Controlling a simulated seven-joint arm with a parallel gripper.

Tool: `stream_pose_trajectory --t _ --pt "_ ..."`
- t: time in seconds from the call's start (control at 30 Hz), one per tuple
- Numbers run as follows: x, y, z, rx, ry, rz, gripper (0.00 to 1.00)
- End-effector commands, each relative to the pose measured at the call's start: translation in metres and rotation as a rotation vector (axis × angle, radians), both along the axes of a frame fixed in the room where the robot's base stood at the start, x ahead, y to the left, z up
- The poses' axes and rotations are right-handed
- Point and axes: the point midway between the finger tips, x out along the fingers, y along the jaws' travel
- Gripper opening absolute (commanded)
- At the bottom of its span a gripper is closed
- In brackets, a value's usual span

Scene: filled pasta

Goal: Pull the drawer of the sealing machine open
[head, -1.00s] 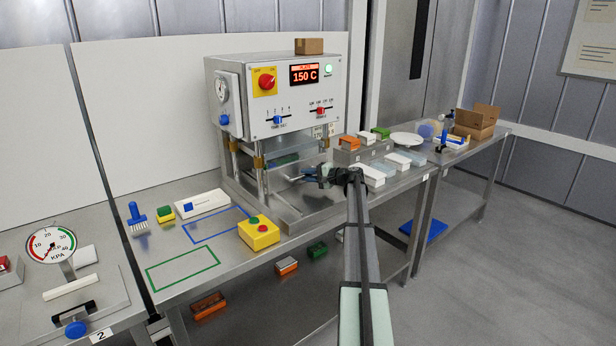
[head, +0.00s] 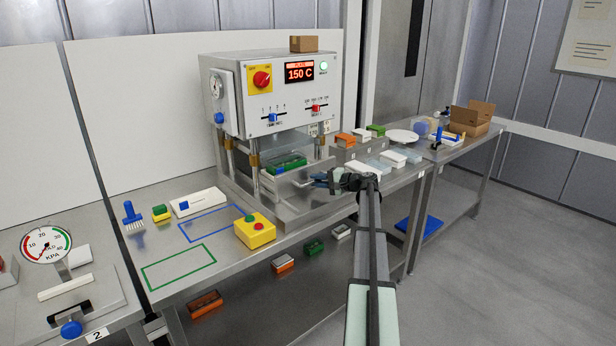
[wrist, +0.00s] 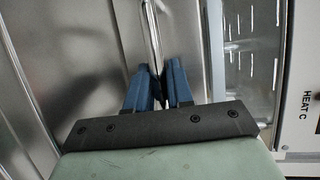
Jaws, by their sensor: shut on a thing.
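The sealing machine (head: 272,100) stands on the steel bench in the head view, its display reading 150 C. Its drawer (head: 282,182) is partly out under the raised body, between the posts, and a dark tray with green (head: 287,164) shows in it. My gripper (head: 326,180) is at the front right of the drawer. In the wrist view its blue fingers (wrist: 157,85) are shut around the thin metal handle bar (wrist: 152,35), which runs up between them. The handle's far end and its joint to the drawer are not clear.
A yellow button box (head: 255,232) sits at the bench's front edge, left of the machine. The floor aisle (head: 480,260) in front is clear.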

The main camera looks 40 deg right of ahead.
Motion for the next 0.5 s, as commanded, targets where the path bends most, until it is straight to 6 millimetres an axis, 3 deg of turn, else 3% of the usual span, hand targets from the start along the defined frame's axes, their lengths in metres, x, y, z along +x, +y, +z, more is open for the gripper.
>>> stream_pose_trajectory --t 0.03,0.2,0.5 --pt "-0.019 0.003 0.0 -0.001 0.001 -0.003 0.0" --pt "-0.064 0.002 0.0 0.0 0.0 -0.004 0.0" --pt "-0.126 0.002 0.0 -0.001 0.0 -0.003 0.0"
